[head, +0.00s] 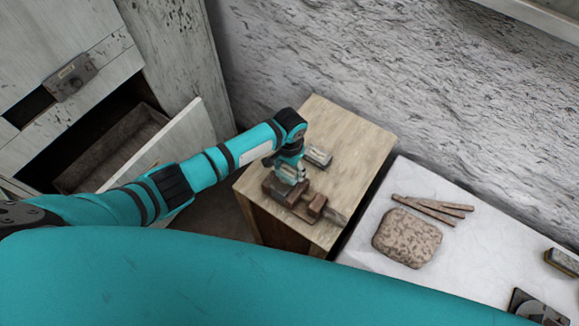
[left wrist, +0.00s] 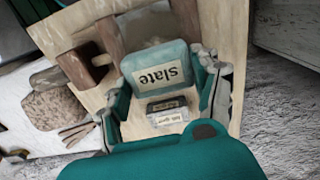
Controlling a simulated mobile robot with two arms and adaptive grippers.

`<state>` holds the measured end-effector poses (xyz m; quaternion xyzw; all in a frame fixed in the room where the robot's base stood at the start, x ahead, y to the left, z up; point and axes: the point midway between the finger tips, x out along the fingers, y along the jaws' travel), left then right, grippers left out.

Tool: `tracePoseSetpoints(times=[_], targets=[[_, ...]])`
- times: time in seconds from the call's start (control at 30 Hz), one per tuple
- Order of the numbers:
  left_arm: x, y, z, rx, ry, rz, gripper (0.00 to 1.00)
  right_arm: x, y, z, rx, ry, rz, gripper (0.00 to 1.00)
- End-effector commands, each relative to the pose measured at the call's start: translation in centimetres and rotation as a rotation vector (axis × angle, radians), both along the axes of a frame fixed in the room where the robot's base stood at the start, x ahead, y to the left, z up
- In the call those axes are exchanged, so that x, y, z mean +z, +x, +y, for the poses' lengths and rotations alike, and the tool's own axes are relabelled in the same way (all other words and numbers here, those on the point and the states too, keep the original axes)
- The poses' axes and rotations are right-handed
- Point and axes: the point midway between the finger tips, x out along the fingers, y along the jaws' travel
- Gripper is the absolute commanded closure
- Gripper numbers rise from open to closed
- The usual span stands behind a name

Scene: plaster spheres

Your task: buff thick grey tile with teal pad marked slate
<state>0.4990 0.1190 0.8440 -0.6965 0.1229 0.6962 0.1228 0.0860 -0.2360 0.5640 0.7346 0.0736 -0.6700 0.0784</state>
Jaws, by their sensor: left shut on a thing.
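My left gripper (head: 289,172) is above the wooden stand, over a brown wooden clamp (head: 316,206). In the left wrist view my gripper (left wrist: 165,85) is shut on the teal pad (left wrist: 158,54), a finger on each side. The pad's "Slate" label reads upside down. Brown clamp bars (left wrist: 186,18) show beyond the pad. A pale grey surface (left wrist: 143,40) lies between the bars, partly hidden by the pad; I cannot tell if it is the thick grey tile, or whether the pad touches it. My right gripper is not in view.
A small labelled block (head: 319,155) lies on the wooden stand (head: 350,130) behind the gripper. The white table (head: 375,268) at right holds a mottled brown lump (head: 407,237), thin sticks (head: 432,208) and a brush-like block (head: 562,261). An open drawer (head: 175,150) stands at left.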

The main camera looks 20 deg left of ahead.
Motion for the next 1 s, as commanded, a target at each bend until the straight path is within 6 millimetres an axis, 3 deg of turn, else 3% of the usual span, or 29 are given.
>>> tracePoseSetpoints(times=[0.77, 1.0], targets=[[-0.4, -0.8, -2.0, 0.001, -0.001, 0.001, 0.72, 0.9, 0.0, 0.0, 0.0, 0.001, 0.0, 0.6], [-0.5, -0.7, -1.6, 0.002, 0.001, 0.002, 0.72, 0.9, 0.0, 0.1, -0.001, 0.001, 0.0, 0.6]])
